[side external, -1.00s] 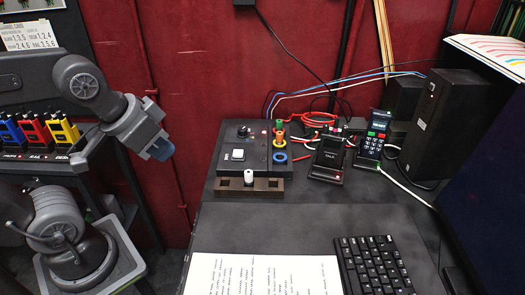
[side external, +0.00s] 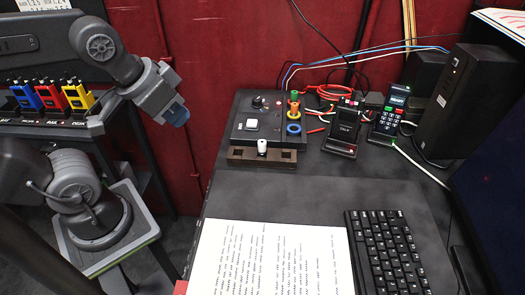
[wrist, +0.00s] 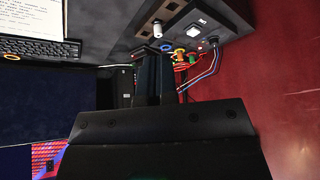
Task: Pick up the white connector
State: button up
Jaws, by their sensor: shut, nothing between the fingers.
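The white connector (side external: 262,146) is a small white cylinder standing upright in a brown wooden block (side external: 240,156) on the dark desk. It also shows in the wrist view (wrist: 158,28), near the top centre. My gripper (side external: 178,117) is in the air to the left of the desk, apart from the connector. In the wrist view the dark fingers (wrist: 155,55) lie together with nothing between them.
Behind the block is a black panel (side external: 238,138) with a white button and coloured rings (side external: 293,112). Handsets (side external: 344,128) stand to its right. A keyboard (side external: 385,250) and printed paper (side external: 270,260) lie in front. A red wall (side external: 215,60) is behind.

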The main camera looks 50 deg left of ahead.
jog(key=o, duration=0.9)
jog(key=shift+o, duration=0.2)
jog(key=n+g, duration=0.6)
jog(key=n, duration=1.2)
send_over(262, 142)
notch_tip(262, 142, down, 3)
jog(key=f, duration=0.8)
jog(key=shift+w+d+f, duration=0.1)
jog(key=shift+w+f, duration=0.05)
jog(key=shift+w, duration=0.1)
jog(key=shift+s+f, duration=0.15)
jog(key=shift+f, duration=1.15)
jog(key=shift+s+f, duration=0.1)
jog(key=shift+f, duration=1.15)
